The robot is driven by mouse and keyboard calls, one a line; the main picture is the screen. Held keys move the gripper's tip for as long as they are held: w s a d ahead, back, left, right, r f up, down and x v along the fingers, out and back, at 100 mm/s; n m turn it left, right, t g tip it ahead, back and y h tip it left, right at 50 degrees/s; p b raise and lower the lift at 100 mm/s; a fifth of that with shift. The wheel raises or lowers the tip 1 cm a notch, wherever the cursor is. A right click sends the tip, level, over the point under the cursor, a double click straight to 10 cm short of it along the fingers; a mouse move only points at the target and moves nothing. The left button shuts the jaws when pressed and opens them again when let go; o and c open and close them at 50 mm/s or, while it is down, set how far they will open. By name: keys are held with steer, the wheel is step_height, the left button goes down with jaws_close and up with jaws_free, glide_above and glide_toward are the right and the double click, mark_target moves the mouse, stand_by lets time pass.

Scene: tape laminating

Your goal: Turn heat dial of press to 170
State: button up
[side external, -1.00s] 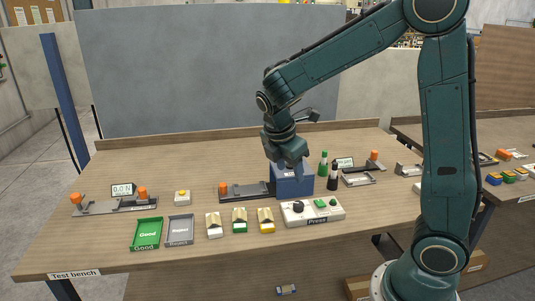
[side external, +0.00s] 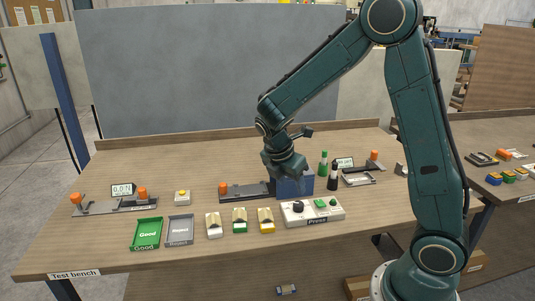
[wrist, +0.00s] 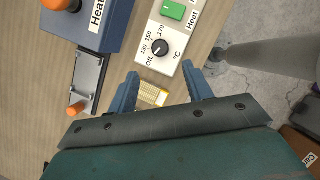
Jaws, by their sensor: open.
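The white press control panel (side external: 327,217) stands near the front of the bench, with a black heat dial (side external: 298,207) on its left. In the wrist view, the dial (wrist: 160,47) is ringed by the marks Off, 130, 150, 170 and °C. I cannot clearly read where its pointer stands. My gripper (wrist: 160,76) is open and empty, its two blue fingers spread below the dial in the picture and apart from it. In the side external view my gripper's fingers are hard to make out against the blue press box (side external: 294,187).
A green switch (wrist: 172,10) sits beside the dial. A yellow-and-white piece (wrist: 152,95) shows between my fingers. Black and green bottles (side external: 332,180) stand right of the blue box. Green Good (side external: 146,247) and grey (side external: 179,240) trays lie left. The bench's front strip is clear.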

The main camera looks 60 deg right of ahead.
mark_target(298, 203)
steer(key=x, duration=0.9)
steer(key=shift+s+f, duration=0.1)
steer(key=shift+f, duration=0.05)
steer(key=c, duration=1)
